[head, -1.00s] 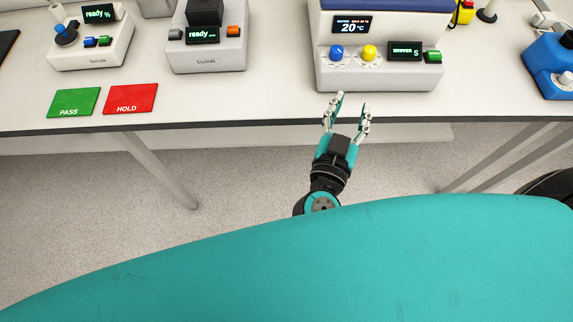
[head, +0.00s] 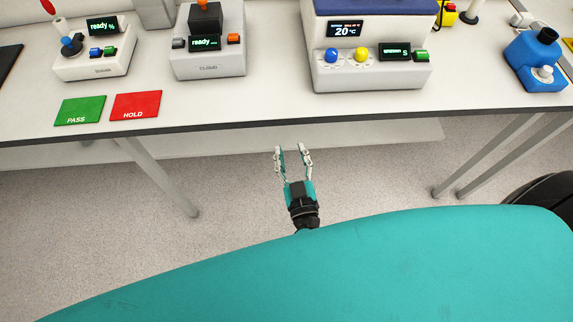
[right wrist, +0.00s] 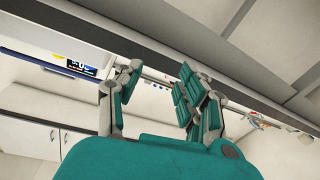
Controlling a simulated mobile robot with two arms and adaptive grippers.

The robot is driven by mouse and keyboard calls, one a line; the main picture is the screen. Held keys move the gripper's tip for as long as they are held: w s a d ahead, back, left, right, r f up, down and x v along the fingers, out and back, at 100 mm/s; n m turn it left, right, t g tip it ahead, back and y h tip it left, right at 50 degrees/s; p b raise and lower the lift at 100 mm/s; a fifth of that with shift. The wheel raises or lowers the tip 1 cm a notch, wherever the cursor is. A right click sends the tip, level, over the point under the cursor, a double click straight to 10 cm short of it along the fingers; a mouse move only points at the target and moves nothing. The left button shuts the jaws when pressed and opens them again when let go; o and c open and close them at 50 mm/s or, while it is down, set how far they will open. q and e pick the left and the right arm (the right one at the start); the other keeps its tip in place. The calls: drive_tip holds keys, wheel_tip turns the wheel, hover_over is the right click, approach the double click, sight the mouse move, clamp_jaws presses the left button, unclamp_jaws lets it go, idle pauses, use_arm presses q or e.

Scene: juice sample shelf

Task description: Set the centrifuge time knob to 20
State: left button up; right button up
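The white machine with the dark blue top (head: 368,80), which I take to be the centrifuge, stands at the table's front edge. Its screen (head: 346,30) reads 20 °C. Below it are a blue knob (head: 332,56) and a yellow knob (head: 361,54); their markings are too small to read, so I cannot tell which sets time. A small green-lit display (head: 397,52) and a green button (head: 421,56) sit to their right. My right gripper (head: 292,150) is open and empty, below and left of the machine, in front of the table edge. My left gripper is not in view.
The table's dark front edge (head: 230,127) lies between my right gripper and the machine. Green PASS (head: 80,110) and red HOLD (head: 135,105) cards lie at left. A CLOUD device (head: 208,66) stands left of the machine, a blue device (head: 536,62) right.

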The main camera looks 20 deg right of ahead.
drive_tip(key=shift+s+a+f+n+y, duration=0.15)
drive_tip(key=shift+a+f+n+y, duration=0.1)
drive_tip(key=shift+f, duration=0.4)
drive_tip(key=shift+s+a+f+n+y, duration=0.15)
drive_tip(key=shift+a+f+y, duration=0.1)
drive_tip(key=shift+f, duration=0.35)
drive_tip(key=shift+o, duration=0.3)
